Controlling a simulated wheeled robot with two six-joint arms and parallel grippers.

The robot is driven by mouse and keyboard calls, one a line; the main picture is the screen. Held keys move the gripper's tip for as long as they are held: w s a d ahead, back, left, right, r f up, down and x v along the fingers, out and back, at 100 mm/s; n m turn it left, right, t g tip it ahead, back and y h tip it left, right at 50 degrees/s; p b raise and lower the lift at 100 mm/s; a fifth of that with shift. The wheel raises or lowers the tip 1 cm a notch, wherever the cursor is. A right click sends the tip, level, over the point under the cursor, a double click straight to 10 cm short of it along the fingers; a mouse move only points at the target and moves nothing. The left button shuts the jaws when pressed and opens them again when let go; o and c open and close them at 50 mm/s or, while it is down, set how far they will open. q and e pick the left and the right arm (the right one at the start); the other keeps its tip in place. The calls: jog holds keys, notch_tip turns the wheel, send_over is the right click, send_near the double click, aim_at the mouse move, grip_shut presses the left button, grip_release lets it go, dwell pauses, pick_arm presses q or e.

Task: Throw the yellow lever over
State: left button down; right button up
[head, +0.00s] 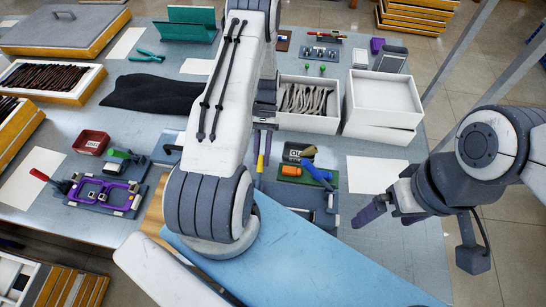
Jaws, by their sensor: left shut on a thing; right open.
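My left arm reaches across the middle of the head view, and its gripper (263,142) has purple fingers pointing down at the work area. A small yellow lever (260,164) shows just below these fingertips, which appear closed on it; the arm hides much of its base. My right gripper (372,212) is open and empty above the table's right side, its purple fingers apart from anything.
Right of the lever are a green block with orange and blue parts (316,170) and a dark box (297,151). White bins (384,100) stand behind. A purple fixture (103,194) lies left. White paper (376,174) lies between the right gripper and the bins.

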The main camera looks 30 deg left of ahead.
pick_arm(q)
jog(key=shift+w, duration=0.15)
jog(key=c, duration=0.7)
grip_release()
jog(key=shift+f, duration=0.1)
jog(key=shift+a, duration=0.1)
jog(key=shift+w+a+r, duration=0.15)
jog(key=shift+w+r, duration=0.05)
jog(key=shift+w, duration=0.05)
jog(key=b+v, duration=0.3)
jog(key=v, duration=0.6)
jog(key=shift+w+r, duration=0.15)
jog(key=shift+r, duration=0.2)
